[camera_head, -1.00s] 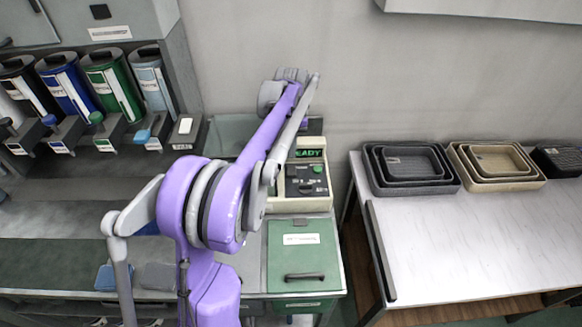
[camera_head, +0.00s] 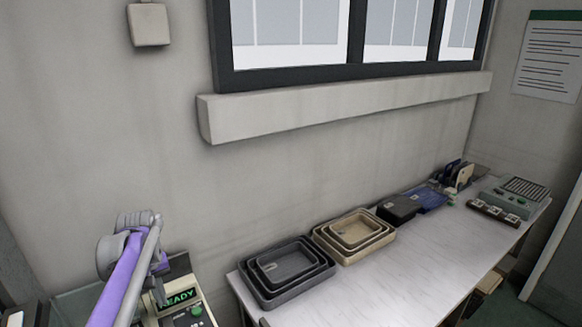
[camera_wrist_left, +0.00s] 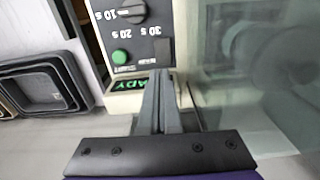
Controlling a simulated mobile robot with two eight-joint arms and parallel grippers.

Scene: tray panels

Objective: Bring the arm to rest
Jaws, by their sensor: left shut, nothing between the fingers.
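My left arm (camera_head: 125,280) reaches in from the bottom left in the head view, purple and grey, with its wrist raised beside the wall. My left gripper (camera_wrist_left: 160,76) shows in the wrist view with its grey fingers together and nothing between them. The fingers point toward the cream machine (camera_head: 178,297), which has a green READY display, a green button and a dial. Its panel also shows upside down in the wrist view (camera_wrist_left: 135,45). I cannot tell the exact gap between fingertips and machine. My right gripper is in neither view.
A white table (camera_head: 375,280) at the right holds nested dark trays (camera_head: 285,268), nested tan trays (camera_head: 355,237), a black box (camera_head: 399,208) and a grey device (camera_head: 515,198). The table's front part is clear. A wall ledge (camera_head: 340,105) runs under the window.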

